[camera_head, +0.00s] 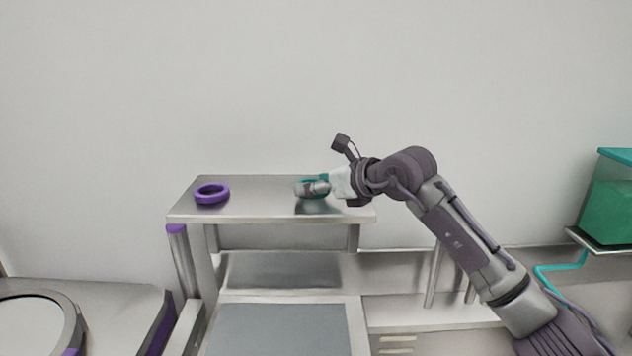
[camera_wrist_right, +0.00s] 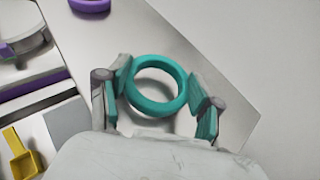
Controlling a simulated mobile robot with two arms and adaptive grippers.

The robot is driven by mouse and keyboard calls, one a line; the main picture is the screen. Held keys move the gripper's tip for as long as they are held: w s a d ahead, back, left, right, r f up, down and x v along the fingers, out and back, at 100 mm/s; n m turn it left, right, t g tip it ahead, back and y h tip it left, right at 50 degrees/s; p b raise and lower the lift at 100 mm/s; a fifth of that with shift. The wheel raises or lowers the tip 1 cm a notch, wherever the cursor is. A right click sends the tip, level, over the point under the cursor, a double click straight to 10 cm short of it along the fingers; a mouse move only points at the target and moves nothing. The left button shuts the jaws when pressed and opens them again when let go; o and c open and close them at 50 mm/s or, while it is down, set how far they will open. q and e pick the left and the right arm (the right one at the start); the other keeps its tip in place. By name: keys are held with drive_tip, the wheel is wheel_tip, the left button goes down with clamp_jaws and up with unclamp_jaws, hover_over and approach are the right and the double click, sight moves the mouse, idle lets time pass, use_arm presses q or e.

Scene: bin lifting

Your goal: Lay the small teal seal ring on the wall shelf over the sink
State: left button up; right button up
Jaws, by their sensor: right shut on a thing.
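The small teal ring (camera_wrist_right: 157,61) is held between the two fingers of my right gripper (camera_wrist_right: 160,78) in the right wrist view. In the head view the teal ring (camera_head: 308,181) shows partly behind the fingers of my right gripper (camera_head: 313,188), over the right part of the metal shelf (camera_head: 258,207). The ring looks roughly flat and low over the shelf top; I cannot tell whether it touches. My left gripper is not in view.
A purple ring (camera_head: 222,199) lies on the left part of the shelf, apart from the teal one. The shelf middle is clear. A grey panel (camera_head: 280,330) is below. A teal container (camera_head: 610,205) stands at far right. A yellow scoop-like object (camera_wrist_right: 17,150) shows in the wrist view.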

drive_tip(key=shift+f, duration=0.85)
drive_tip(key=o, duration=0.9)
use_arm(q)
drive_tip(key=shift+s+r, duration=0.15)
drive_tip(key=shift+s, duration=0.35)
use_arm(e)
drive_tip(key=shift+o, duration=0.2)
drive_tip(key=shift+r, duration=0.15)
